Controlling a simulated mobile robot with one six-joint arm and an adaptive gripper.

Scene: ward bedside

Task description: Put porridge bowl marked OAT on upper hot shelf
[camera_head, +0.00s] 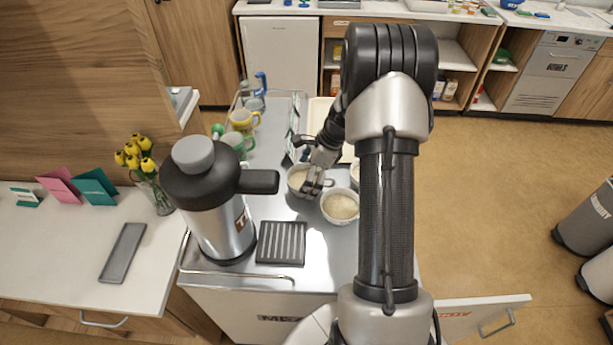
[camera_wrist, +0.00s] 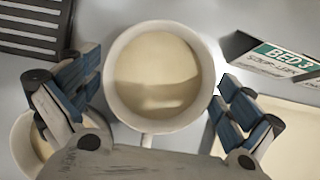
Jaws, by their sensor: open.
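A white bowl (camera_head: 298,176) of pale, creamy food stands on the steel trolley top (camera_head: 330,268). In the wrist view this bowl (camera_wrist: 155,75) sits between the spread fingers of my gripper (camera_wrist: 158,95), with a small tab at its lower rim. My gripper (camera_head: 313,181) is open at the bowl, and gaps show beside its wall. A second white bowl (camera_head: 340,206) with grainy contents stands just right and nearer; a third (camera_head: 355,172) is partly behind my arm. No OAT mark is readable on any bowl. I cannot make out the upper hot shelf.
A large steel flask (camera_head: 222,225) and a black grille (camera_head: 281,243) stand at the trolley's near left. Mugs (camera_head: 242,120) stand farther back. A BED 3 card (camera_wrist: 275,60) is close to the right finger. A door panel with red lettering (camera_head: 480,318) juts out at lower right.

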